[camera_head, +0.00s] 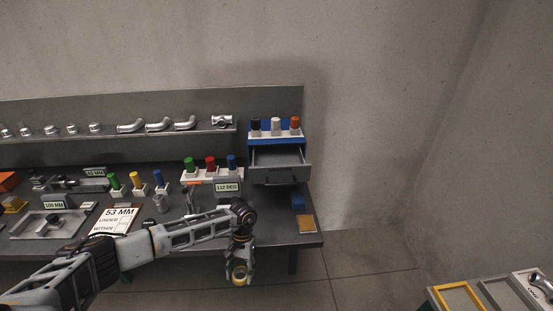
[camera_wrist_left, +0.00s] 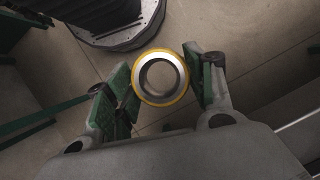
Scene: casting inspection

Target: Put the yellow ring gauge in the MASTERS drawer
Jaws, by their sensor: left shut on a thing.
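The yellow ring gauge (camera_wrist_left: 181,87), a silver ring with a yellow rim, sits between the green pads of my left gripper (camera_wrist_left: 164,86) in the left wrist view. The gripper is shut on it. In the head view the left gripper (camera_head: 239,274) hangs below the bench's front edge, over the floor, with the ring gauge (camera_head: 239,270) at its tips. An open grey drawer (camera_head: 280,173) sticks out of the blue cabinet (camera_head: 272,139) at the bench's right end, up and right of the gripper. No label is readable on it. My right gripper is out of view.
Black, white and orange-topped pieces stand on the cabinet. A blue block (camera_head: 298,202) and a tan pad (camera_head: 306,225) lie below the drawer. A 112 DEG display (camera_head: 227,188) stands left of it. Framed trays (camera_head: 461,298) are at lower right; floor between is clear.

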